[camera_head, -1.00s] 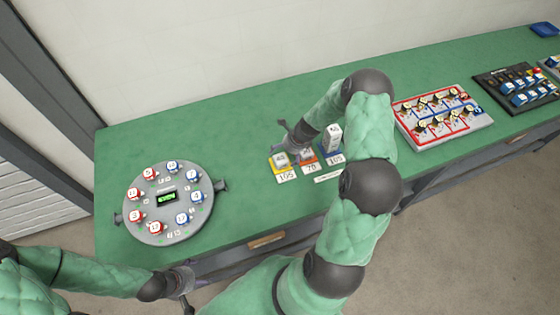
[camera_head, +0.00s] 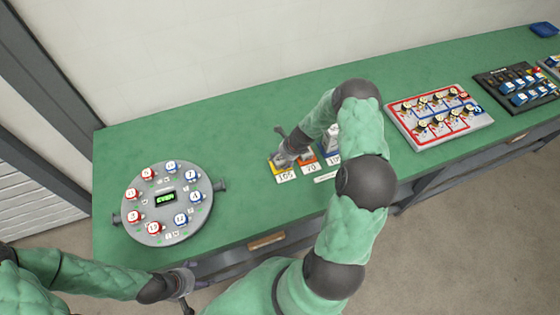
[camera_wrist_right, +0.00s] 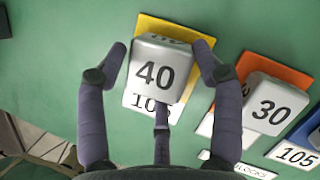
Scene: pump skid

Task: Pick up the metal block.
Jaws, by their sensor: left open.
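A grey metal block marked 40 (camera_wrist_right: 155,72) sits on a yellow pad (camera_wrist_right: 150,22) with a 105 label. In the head view the right gripper (camera_head: 286,154) mostly hides this block. A second metal block marked 30 (camera_wrist_right: 270,105) sits on an orange pad to the right. A third block (camera_head: 331,138) is partly hidden behind my right arm. My left gripper (camera_head: 187,287) is open and empty by the table's front edge.
A round dial device (camera_head: 166,203) with red and blue knobs stands left on the green table (camera_head: 220,120). A red-and-white board (camera_head: 440,115) and a black switch panel (camera_head: 520,88) stand to the right. The table behind the blocks is clear.

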